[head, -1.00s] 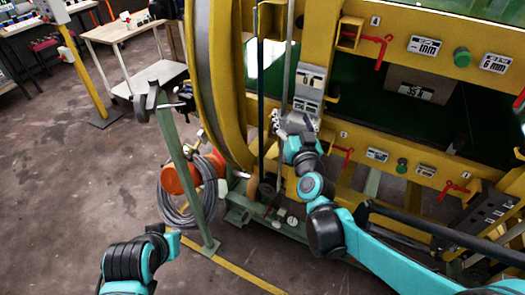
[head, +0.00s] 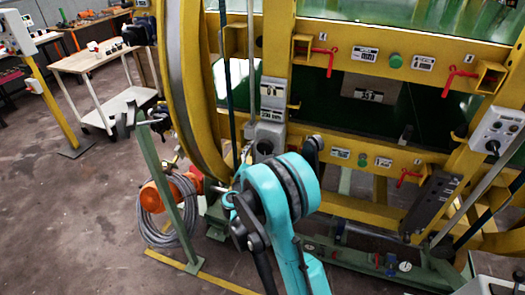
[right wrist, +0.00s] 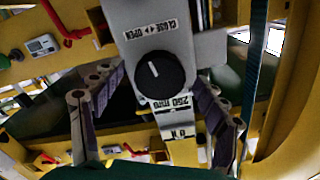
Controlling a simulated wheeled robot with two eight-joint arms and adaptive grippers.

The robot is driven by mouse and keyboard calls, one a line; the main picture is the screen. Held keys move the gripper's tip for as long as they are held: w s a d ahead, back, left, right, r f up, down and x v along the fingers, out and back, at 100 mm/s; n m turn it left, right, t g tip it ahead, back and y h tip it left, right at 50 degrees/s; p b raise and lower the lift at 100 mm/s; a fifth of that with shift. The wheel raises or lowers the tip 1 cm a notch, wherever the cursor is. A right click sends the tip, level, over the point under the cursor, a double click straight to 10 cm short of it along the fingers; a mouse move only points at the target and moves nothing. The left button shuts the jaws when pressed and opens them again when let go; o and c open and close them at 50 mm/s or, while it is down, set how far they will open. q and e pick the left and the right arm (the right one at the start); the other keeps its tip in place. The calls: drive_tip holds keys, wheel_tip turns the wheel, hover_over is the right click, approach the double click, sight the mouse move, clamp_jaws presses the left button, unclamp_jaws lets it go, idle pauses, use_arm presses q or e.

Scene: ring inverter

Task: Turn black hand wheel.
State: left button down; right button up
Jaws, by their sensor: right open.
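The black hand wheel (head: 264,147) is a round knob on a grey box in the head view, low on the yellow upright. In the right wrist view the wheel (right wrist: 160,76) has a white pointer line and sits beneath a "CLOSE OPEN" label. My right gripper (head: 232,200) shows partly in the head view, below and left of the wheel, beside my cyan wrist. In the right wrist view its two fingers (right wrist: 162,85) are spread, one on each side of the wheel. They look apart from it; the exact distance is unclear. My left gripper is out of view.
Red levers (head: 327,60) and green buttons (head: 395,61) line the yellow frame. A grey panel (head: 497,130) with another black knob is at right. A green post (head: 168,190) with coiled grey cable (head: 165,225) stands left. Open floor lies at lower left.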

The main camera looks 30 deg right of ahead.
drive_tip(key=shift+x, duration=1.25)
drive_tip(key=c, duration=1.2)
drive_tip(key=shift+m+b, duration=0.3)
drive_tip(key=shift+m, duration=0.1)
drive_tip(key=m+b, duration=0.1)
drive_tip(key=m, duration=0.3)
drive_tip(key=shift+w+m, duration=0.1)
drive_tip(key=shift+m, duration=0.3)
drive_tip(key=m+b, duration=0.1)
drive_tip(key=m, duration=0.4)
drive_tip(key=shift+a+r+m, duration=0.1)
drive_tip(key=shift+r+m, duration=0.05)
drive_tip(key=shift+m, duration=0.15)
